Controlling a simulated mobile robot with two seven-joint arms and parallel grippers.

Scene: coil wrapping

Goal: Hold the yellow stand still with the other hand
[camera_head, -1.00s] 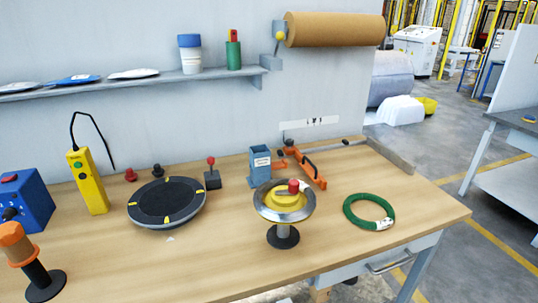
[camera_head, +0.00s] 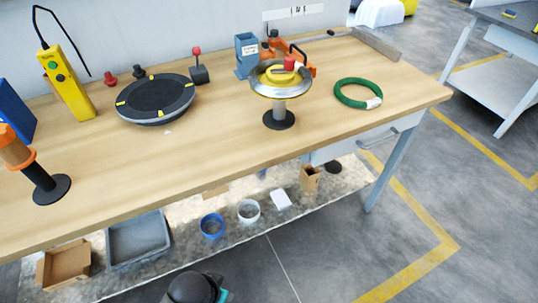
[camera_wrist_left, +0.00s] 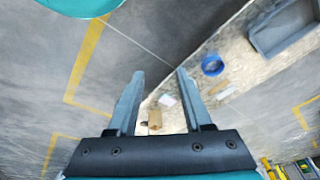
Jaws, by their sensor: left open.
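The stand (camera_head: 283,80) is on the wooden table in the head view, right of the middle. It has a yellow top with a red knob, a shiny metal ring, a pale post and a round black base. It stands upright and nothing grips it. My left gripper (camera_wrist_left: 160,73) shows in the left wrist view, open and empty, with floor and the lower shelf beyond its fingers. The stand is not in that wrist view. My right gripper is in neither view.
A green coil (camera_head: 350,94) lies right of the stand, and a black round turntable (camera_head: 155,100) is to its left. An orange-and-black tool (camera_head: 38,170) stands front left. The lower shelf holds a grey bin (camera_head: 138,240) and small cups. The front middle of the table is clear.

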